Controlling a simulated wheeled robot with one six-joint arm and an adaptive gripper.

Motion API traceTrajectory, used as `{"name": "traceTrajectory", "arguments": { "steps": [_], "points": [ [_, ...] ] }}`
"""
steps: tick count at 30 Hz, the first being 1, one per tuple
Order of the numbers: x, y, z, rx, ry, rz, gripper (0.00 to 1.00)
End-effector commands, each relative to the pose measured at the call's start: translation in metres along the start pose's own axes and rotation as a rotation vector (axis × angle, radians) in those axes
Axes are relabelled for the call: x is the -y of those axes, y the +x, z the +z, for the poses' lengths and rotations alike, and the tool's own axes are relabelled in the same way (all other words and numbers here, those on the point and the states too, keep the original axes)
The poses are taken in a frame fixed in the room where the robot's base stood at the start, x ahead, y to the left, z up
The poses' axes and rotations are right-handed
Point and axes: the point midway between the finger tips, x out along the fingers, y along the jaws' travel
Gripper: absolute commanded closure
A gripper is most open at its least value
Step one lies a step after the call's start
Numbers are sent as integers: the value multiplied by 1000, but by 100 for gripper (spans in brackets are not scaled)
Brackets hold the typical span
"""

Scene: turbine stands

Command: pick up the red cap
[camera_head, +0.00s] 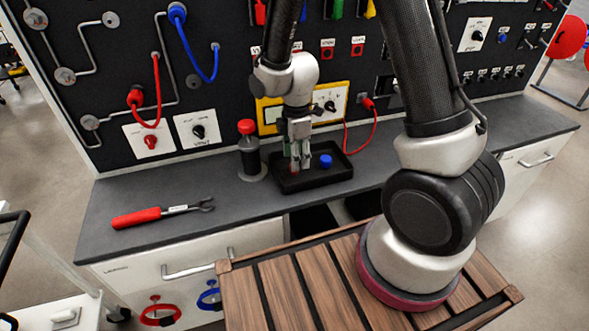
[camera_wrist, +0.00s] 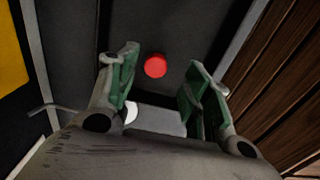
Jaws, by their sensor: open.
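The red cap (camera_wrist: 155,66) shows as a small red disc in the wrist view, on a dark surface between the green fingertips. In the head view only a sliver of red (camera_head: 294,167) shows beside my fingers, mostly hidden by them. My gripper (camera_head: 299,163) points down over the black tray (camera_head: 335,177). In the wrist view my gripper (camera_wrist: 163,72) has its fingers apart with nothing held. I cannot tell whether the fingers are level with the cap or above it.
A blue cap (camera_head: 325,160) lies in the tray to the right of my gripper. A red-topped black cylinder (camera_head: 248,150) stands left of the tray. A red-handled tool (camera_head: 160,213) lies on the counter. The panel wall rises behind; a wooden slatted top (camera_head: 250,296) is in front.

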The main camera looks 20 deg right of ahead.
Motion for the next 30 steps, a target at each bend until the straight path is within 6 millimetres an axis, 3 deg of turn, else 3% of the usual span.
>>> {"name": "traceTrajectory", "arguments": {
  "steps": [6, 15, 17, 22, 30],
  "points": [
    [-5, 34, -3, 2, 1, -1, 51],
    [-5, 41, -4, 1, 2, 2, 51],
    [-5, 41, -4, 1, 1, 2, 58],
    [-5, 41, -4, 1, 1, 2, 89],
    [-5, 40, -4, 1, 1, 2, 90]
  ]
}}
